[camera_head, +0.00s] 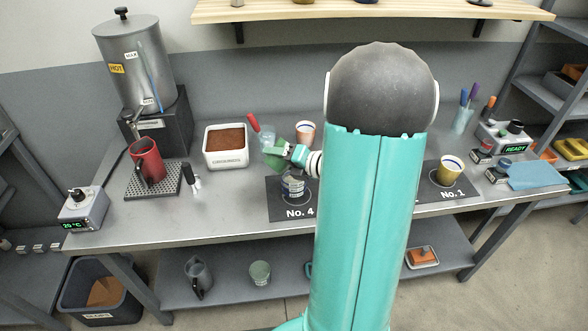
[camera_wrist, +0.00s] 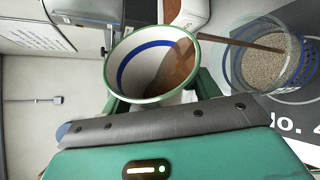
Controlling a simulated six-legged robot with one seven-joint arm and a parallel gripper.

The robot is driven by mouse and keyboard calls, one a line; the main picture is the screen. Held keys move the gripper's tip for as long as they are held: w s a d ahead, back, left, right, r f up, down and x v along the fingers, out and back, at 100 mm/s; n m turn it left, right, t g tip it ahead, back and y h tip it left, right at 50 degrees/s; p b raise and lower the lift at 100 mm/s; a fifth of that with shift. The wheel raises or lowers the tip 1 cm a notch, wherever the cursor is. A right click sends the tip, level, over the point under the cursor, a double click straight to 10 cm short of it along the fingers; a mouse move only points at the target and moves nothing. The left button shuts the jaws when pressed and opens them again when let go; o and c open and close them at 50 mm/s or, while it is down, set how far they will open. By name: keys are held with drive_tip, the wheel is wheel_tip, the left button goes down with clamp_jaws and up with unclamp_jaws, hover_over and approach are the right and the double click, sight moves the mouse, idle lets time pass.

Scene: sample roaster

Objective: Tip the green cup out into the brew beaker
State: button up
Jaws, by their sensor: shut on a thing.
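The green cup (camera_head: 277,158) is held up above the No. 4 mat by my gripper (camera_head: 290,152). In the wrist view the cup (camera_wrist: 135,62) has a green rim and a blue band inside. Its mouth is turned toward the camera and brown stuff lies along its right inner wall. My gripper is shut on it. A clear beaker (camera_head: 292,186) stands on the mat under the gripper.
A white bin of brown grounds (camera_head: 226,158), a red-and-white cup (camera_head: 305,133) and a glass with a red handle (camera_head: 266,133) stand behind. A red jug (camera_head: 147,160) is under the urn (camera_head: 135,63). My arm hides the middle.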

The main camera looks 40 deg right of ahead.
drive_tip(key=shift+r+m, duration=0.2)
drive_tip(key=shift+m, duration=0.1)
idle(1.0)
drive_tip(key=shift+d+f+m+y, duration=0.2)
drive_tip(key=shift+f+m+y, duration=0.2)
drive_tip(key=shift+m, duration=0.2)
idle(2.0)
drive_tip(key=shift+r+m+t+y, duration=0.4)
drive_tip(key=shift+m+t, duration=0.1)
drive_tip(key=shift+m, duration=0.2)
idle(1.8)
drive_tip(key=shift+d+f+m, duration=0.1)
drive_tip(key=shift+f+m, duration=0.1)
drive_tip(key=shift+m, duration=0.1)
idle(0.8)
